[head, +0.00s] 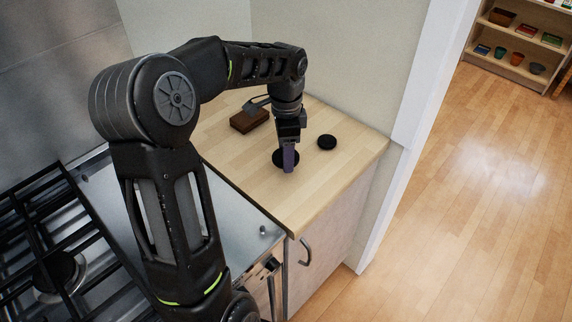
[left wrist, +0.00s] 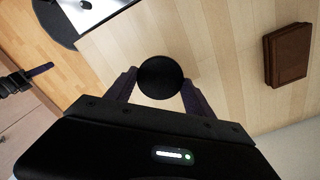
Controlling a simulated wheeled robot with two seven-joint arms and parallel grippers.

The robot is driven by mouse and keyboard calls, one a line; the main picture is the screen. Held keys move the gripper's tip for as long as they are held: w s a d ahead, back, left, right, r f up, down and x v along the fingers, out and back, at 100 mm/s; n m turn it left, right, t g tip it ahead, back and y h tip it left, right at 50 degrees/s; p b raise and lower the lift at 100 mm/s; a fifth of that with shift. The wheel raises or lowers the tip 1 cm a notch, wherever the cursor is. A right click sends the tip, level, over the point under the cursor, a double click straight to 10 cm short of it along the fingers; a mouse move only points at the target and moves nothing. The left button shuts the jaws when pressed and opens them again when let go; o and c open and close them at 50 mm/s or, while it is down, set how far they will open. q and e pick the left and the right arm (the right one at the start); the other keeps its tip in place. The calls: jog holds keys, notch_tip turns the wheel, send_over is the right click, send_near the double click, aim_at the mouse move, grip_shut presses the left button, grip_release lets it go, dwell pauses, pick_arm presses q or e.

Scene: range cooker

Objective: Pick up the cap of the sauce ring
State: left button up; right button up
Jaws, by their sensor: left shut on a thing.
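My left gripper (head: 288,160) points down over the wooden counter, its purple fingers shut on a round black disc, which looks like the cap of the sauce ring (head: 279,156). In the left wrist view the cap (left wrist: 160,77) sits between the two fingertips (left wrist: 160,88), one on each side. I cannot tell whether the cap touches the counter or is just above it. A second round black piece (head: 327,142) lies apart on the counter to the right; which part it is I cannot tell. My right gripper (left wrist: 41,70) shows only small at the left edge of the left wrist view.
A brown block (head: 248,120) lies on the wooden counter (head: 235,160) behind and left of the gripper; it also shows in the left wrist view (left wrist: 287,55). The hob grates (head: 50,230) are at lower left. A wall stands behind the counter. The counter's front edge is clear.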

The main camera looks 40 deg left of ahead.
pick_arm(q)
notch_tip(320, 180, up, 4)
jog(key=shift+r, duration=0.2)
dwell(0.5)
